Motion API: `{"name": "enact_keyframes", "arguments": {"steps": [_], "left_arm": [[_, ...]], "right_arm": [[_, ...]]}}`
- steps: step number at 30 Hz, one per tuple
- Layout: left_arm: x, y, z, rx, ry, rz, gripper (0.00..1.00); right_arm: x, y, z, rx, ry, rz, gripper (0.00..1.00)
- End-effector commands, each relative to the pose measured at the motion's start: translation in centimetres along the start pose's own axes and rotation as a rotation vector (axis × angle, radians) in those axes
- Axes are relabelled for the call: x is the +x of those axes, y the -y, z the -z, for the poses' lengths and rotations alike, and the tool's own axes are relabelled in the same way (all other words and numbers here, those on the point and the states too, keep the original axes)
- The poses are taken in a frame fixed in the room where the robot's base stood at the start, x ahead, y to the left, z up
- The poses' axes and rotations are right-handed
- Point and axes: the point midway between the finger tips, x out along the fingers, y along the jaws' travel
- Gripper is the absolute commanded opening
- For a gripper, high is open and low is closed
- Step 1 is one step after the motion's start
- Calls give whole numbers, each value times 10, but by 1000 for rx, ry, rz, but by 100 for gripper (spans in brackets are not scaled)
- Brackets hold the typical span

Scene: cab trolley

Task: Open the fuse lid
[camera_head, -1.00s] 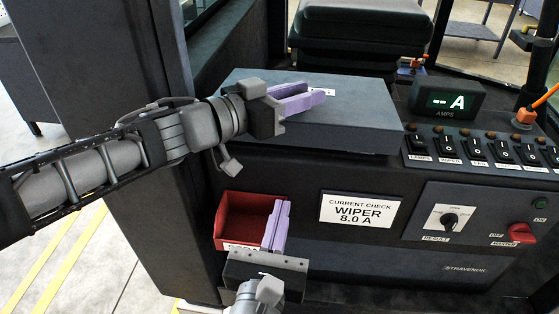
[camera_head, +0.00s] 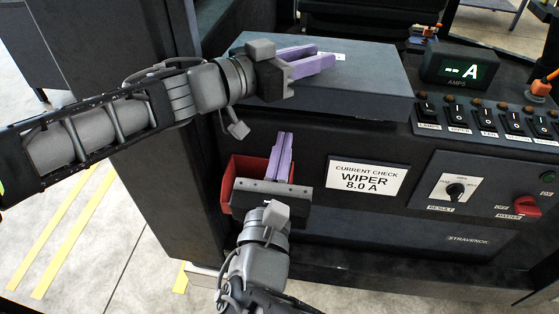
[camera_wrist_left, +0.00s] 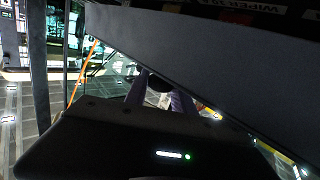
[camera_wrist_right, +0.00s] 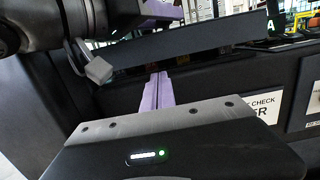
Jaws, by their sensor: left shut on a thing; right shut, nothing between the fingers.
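The fuse lid (camera_head: 365,85) is a wide dark grey panel on top of the console. My left gripper (camera_head: 327,56) lies over it, its purple fingers shut on a dark part of the lid that shows between them in the left wrist view (camera_wrist_left: 160,88); the exact grip is partly hidden. The lid's edge fills the upper left wrist view (camera_wrist_left: 190,50). In the right wrist view the lid (camera_wrist_right: 200,42) has a dark gap with small coloured spots below its edge. My right gripper (camera_head: 285,136) is shut and empty, pointing up just below the lid's front edge.
A red bin (camera_head: 229,185) on the console front is partly covered by my right gripper. A "WIPER 8.0 A" card (camera_head: 367,180) is to its right. Switches (camera_head: 485,118), an amps display (camera_head: 458,68) and a knob panel (camera_head: 490,190) lie further right.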

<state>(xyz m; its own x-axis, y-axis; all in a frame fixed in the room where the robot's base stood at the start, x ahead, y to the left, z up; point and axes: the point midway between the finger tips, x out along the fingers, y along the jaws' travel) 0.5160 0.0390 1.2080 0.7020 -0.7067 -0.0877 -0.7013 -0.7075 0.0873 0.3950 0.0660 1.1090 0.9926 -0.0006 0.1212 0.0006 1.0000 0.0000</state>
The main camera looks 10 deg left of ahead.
Motion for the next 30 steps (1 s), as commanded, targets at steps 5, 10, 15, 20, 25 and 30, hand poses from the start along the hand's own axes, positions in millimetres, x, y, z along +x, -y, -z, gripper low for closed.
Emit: {"name": "enact_keyframes", "arguments": {"steps": [5, 10, 15, 20, 25, 30], "left_arm": [[0, 1, 1, 0, -1, 1, 0], [0, 1, 1, 0, -1, 2, 0], [0, 1, 1, 0, -1, 2, 0], [0, 1, 1, 0, -1, 2, 0], [0, 1, 1, 0, -1, 2, 0], [0, 1, 0, 0, 0, 2, 0]], "right_arm": [[29, 0, 0, -1, 2, 2, 0], [44, 0, 0, -1, 1, 1, 0], [46, -1, 0, 0, 0, -1, 0], [46, 0, 0, 0, 0, -1, 0], [46, -1, -5, 6, -16, 0, 0], [47, 0, -16, 7, -51, 1, 0]]}}
